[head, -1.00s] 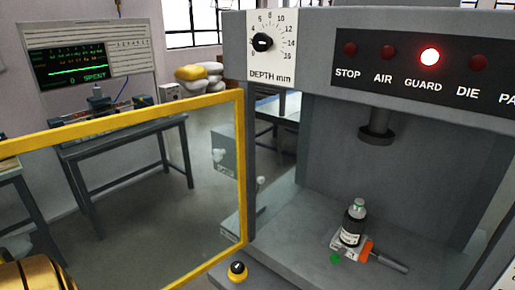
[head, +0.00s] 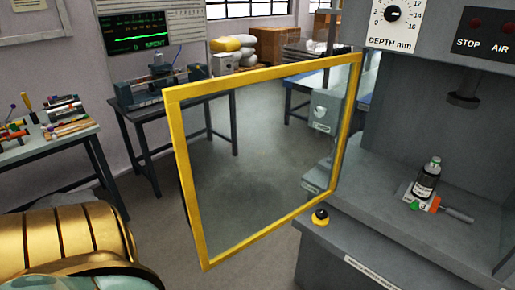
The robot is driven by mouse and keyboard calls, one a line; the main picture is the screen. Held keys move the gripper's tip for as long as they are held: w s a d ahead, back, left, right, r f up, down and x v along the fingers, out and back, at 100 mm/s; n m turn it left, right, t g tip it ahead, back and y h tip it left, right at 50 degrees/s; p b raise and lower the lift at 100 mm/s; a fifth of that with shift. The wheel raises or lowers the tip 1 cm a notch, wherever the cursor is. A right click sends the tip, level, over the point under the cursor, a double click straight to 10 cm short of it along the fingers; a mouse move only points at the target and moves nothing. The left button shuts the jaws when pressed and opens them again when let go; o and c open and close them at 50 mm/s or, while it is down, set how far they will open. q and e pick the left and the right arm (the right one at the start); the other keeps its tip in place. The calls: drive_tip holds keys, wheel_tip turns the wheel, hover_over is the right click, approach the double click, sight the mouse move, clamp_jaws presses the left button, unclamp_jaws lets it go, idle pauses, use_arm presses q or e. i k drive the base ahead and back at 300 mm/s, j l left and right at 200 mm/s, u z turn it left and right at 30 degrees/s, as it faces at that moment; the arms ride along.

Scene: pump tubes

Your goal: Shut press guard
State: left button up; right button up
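The press guard (head: 190,180) is a clear panel in a yellow frame. It stands swung open to the left of the press (head: 430,135), its right edge close to the press's left post. The press opening is uncovered. A dark bottle (head: 427,181) with a white label and pale cap stands inside on a small fixture with an orange-and-grey handle (head: 437,207). The press ram (head: 463,99) hangs above and apart from the bottle. Gold and teal parts of my own body show at the lower left. Neither of my grippers is in view.
A black knob on a yellow base (head: 320,217) sits on the press's front left corner. A bench with tools (head: 50,150) stands at the left, another bench (head: 165,100) behind the guard. Floor between is clear.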

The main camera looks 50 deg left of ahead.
sight(172, 95)
drive_tip(key=k+j+z, duration=0.4)
drive_tip(key=k+j, duration=0.5)
drive_tip(key=j+z, duration=0.2)
drive_tip(key=j, duration=0.75)
drive_tip(key=k+j+z, duration=0.2)
drive_tip(key=j, duration=0.75)
drive_tip(key=i, duration=0.1)
